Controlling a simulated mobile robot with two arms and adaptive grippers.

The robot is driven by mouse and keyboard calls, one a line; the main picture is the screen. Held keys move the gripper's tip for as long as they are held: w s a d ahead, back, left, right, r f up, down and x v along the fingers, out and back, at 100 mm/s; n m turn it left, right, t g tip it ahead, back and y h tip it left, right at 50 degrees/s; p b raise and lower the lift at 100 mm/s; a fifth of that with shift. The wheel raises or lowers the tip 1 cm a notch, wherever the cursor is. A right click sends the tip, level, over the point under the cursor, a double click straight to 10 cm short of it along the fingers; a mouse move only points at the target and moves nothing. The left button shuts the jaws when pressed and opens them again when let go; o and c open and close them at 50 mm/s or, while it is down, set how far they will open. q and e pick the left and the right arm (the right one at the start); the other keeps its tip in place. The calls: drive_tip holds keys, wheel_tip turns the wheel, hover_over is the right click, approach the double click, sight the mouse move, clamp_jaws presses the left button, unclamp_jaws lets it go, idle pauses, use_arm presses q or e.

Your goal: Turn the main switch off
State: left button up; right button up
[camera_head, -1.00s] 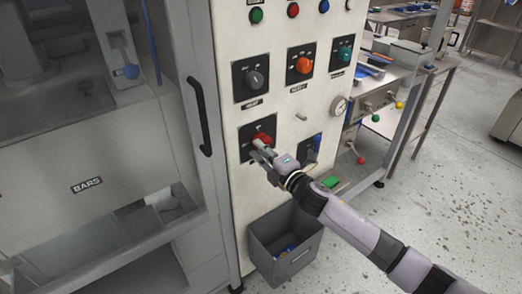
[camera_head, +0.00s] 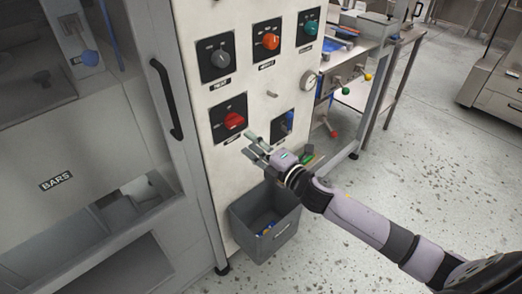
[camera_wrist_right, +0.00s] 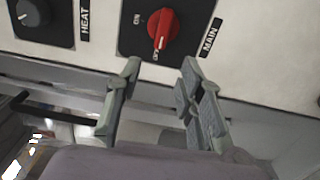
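The main switch is a red rotary knob (camera_head: 233,121) on a black plate, low on the white panel. In the right wrist view the red knob (camera_wrist_right: 163,29) sits beside the label MAIN, and its white mark points to OFF. My right gripper (camera_head: 254,146) is a little below and to the right of the knob, apart from it. In the wrist view my right gripper (camera_wrist_right: 158,75) has its two fingers spread with nothing between them. My left gripper is not in view.
The panel also carries a grey HEAT knob (camera_head: 219,59), an orange knob (camera_head: 270,41), a teal knob (camera_head: 311,27), a blue knob (camera_head: 288,122) and a gauge (camera_head: 309,80). A grey bin (camera_head: 267,229) hangs below. A black door handle (camera_head: 166,98) is to the left.

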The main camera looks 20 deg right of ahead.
drive_tip(key=shift+v, duration=1.8)
drive_tip(key=s+d+f+m+g+h, duration=0.1)
drive_tip(key=d+f+m+g+h, duration=0.15)
drive_tip(key=f, duration=0.75)
drive_tip(key=d+f+m+g+h, duration=0.15)
drive_tip(key=d+f+m, duration=0.25)
drive_tip(key=f, duration=0.6)
drive_tip(key=s+d+f+m+g+h, duration=0.1)
drive_tip(key=s+f+m, duration=0.1)
drive_tip(key=s+f, duration=0.45)
drive_tip(key=s+d+f+m+g+h, duration=0.1)
drive_tip(key=s+d+f+m+g, duration=0.15)
drive_tip(key=f, duration=0.75)
drive_tip(key=s+a+f+m+g, duration=0.3)
drive_tip(key=s+f+m+g, duration=0.2)
drive_tip(key=s+f, duration=1.3)
drive_tip(key=s+a+f+m+g, duration=0.1)
drive_tip(key=s+a+f+m, duration=0.1)
drive_tip(key=s, duration=0.8)
drive_tip(key=s+a+f+m+g, duration=0.1)
drive_tip(key=s+a+f+g, duration=0.1)
drive_tip(key=s, duration=0.8)
drive_tip(key=shift+a+f+m, duration=0.2)
drive_tip(key=shift+a+m, duration=0.2)
drive_tip(key=shift+a, duration=0.3)
